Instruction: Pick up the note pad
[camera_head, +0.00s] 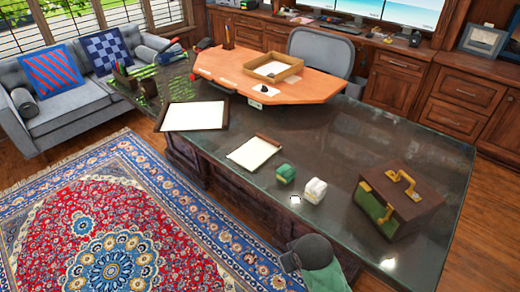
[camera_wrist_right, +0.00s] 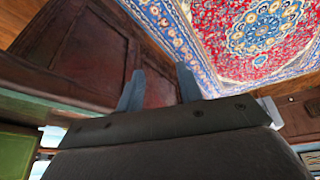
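A small pad with a white sheet and a dark brown edge (camera_head: 254,152) lies flat on the dark desk top in the head view. A larger white sheet on a dark-edged board (camera_head: 196,115) lies to its left. I cannot tell for certain which is the note pad. In the right wrist view my right gripper (camera_wrist_right: 158,88) has its two fingers spread with nothing between them. It faces dark wood panels and the rug, and neither pad shows there. My left gripper is not in view.
The dark desk (camera_head: 330,137) also holds a green block (camera_head: 285,172), a white-topped block (camera_head: 315,190) and a brown and green case (camera_head: 393,205). An orange-brown raised top (camera_head: 225,72) with a tray (camera_head: 273,68) stands behind. A patterned rug (camera_head: 110,225) covers the floor.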

